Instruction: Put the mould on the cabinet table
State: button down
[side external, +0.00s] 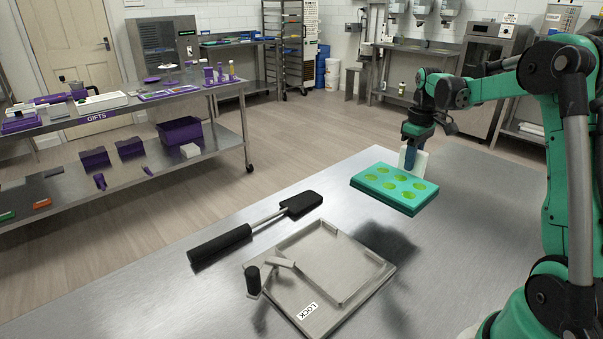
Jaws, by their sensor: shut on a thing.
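The mould (394,187) is a teal block with several yellow-green cavities in its top. It hangs roughly level above the steel table, and its shadow falls on the table below. My gripper (413,162) is at the far edge of the mould and shut on it. The fingertips are partly hidden behind the mould. The steel table (190,305) in front of me carries a grey frame with a LOCK label (330,275), which lies below and to the left of the mould. I cannot tell which surface is the cabinet table.
A black-handled spatula (256,228) lies on the table left of the frame. The frame's black-knobbed lever (253,280) sticks up. A GIFTS shelf table (120,110) stands across the floor at left. Steel benches and cabinets (490,70) line the back wall.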

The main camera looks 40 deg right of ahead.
aim_at(407, 187)
notch_tip(407, 187, down, 7)
jog(key=shift+f, duration=0.2)
jog(key=shift+f, duration=0.1)
jog(key=c, duration=0.7)
grip_release()
